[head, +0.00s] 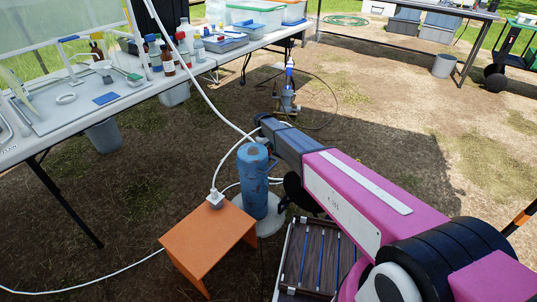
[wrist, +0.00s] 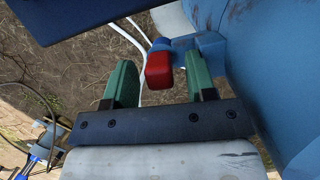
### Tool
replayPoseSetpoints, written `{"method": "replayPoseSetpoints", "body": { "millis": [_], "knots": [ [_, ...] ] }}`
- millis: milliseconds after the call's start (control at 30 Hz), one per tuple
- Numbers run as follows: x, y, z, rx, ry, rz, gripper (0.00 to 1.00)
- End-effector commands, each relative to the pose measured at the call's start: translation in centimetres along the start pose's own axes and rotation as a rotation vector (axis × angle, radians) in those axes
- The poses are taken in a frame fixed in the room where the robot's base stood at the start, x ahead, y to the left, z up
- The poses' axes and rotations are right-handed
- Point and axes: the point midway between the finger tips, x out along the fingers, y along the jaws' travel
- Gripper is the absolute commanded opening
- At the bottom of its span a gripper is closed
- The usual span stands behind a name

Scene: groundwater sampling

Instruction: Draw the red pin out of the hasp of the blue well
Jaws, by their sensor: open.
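The blue well (head: 254,182) is a scuffed upright cylinder on a pale round base, in the middle of the head view. It fills the right side of the wrist view (wrist: 262,75). The red pin (wrist: 159,70) shows its red head in the wrist view, beside a blue hasp (wrist: 208,49) on the well. My gripper (wrist: 160,82) is open, with one green finger on each side of the red head. The right finger is close to the hasp; I cannot tell whether it touches. In the head view my arm hides the pin, and the gripper's fingers are not clear.
An orange stool (head: 207,236) with a white plug (head: 215,198) stands left of the well. White cables run over the ground. A slatted tray (head: 318,255) lies in front. A table (head: 110,117) with bottles stands left. A pump-like device (head: 288,103) stands behind the well.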

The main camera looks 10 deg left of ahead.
Motion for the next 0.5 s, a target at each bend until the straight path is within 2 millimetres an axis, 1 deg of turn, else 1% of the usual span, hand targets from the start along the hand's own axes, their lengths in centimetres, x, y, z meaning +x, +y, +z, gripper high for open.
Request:
{"method": "replayPoseSetpoints", "body": {
  "millis": [67, 100, 167, 200, 233, 500],
  "knots": [
    [-0.01, 0.0, 0.0, 0.0, 0.0, 0.0, 0.51],
    [-0.01, 0.0, 0.0, 0.0, 0.0, 0.0, 0.48],
    [-0.02, -0.01, 0.0, 0.0, 0.0, 0.0, 0.28],
    [-0.02, -0.01, 0.0, 0.0, 0.0, 0.0, 0.15],
    [-0.02, -0.01, 0.0, 0.0, 0.0, 0.0, 0.06],
    [-0.17, 0.0, 0.04, 0.0, 0.0, 0.0, 0.06]
  ]
}}
